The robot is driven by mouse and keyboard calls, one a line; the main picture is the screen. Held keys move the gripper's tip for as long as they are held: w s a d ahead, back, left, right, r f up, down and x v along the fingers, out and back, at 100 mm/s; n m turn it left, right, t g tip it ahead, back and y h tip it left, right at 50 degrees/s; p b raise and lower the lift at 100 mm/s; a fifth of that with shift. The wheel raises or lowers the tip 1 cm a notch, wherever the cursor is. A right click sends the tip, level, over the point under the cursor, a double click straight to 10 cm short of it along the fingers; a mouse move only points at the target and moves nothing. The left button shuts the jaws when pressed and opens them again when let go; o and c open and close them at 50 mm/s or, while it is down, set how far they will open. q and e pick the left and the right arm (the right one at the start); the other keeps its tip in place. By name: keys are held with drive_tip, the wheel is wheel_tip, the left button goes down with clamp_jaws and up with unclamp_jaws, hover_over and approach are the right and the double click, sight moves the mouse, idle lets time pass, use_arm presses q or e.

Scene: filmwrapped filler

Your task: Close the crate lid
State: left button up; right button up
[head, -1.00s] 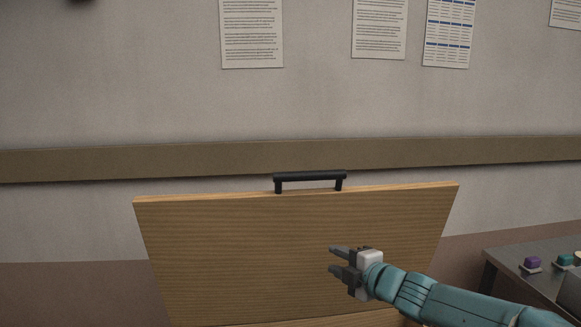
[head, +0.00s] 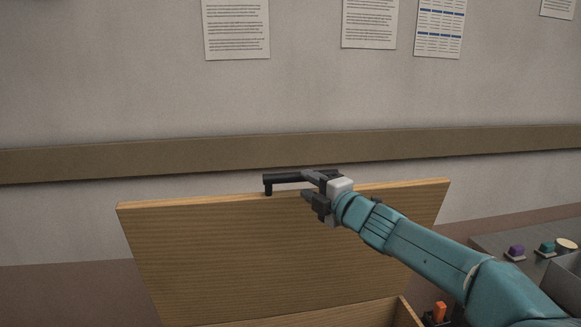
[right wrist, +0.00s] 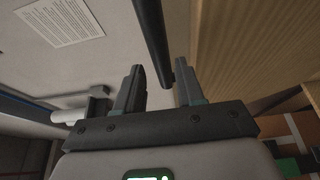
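The crate's wooden lid (head: 270,250) stands raised in the head view, its face towards me. It also fills the upper right of the right wrist view (right wrist: 255,45). A black bar handle (head: 285,179) sits on the lid's top edge. Part of the wooden crate (head: 350,314) shows below the lid, mostly cut off by the frame. My right gripper (head: 305,185) is open at the handle and hides its right part. In the right wrist view the handle bar (right wrist: 153,45) runs between the spread fingers, with gaps on both sides. My left gripper is not in view.
A grey side table (head: 490,241) at the right carries a purple item (head: 516,251), a teal item (head: 547,248) and a grey bin (head: 565,272). An orange item (head: 440,312) is at the lower right. A wall with a brown rail (head: 120,162) stands behind the lid.

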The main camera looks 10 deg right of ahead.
sight(292, 175)
drive_tip(key=p+x, duration=0.2)
drive_tip(key=x, duration=0.1)
drive_tip(key=p+x, duration=0.2)
drive_tip(key=x, duration=0.1)
drive_tip(key=shift+w+r, duration=0.2)
drive_tip(key=shift+w, duration=0.15)
drive_tip(key=shift+w+a+f+p, duration=0.2)
drive_tip(key=shift+w+a+p, duration=0.15)
drive_tip(key=shift+w, duration=0.2)
drive_tip(key=shift+d, duration=0.1)
drive_tip(key=shift+f, duration=0.1)
clamp_jaws()
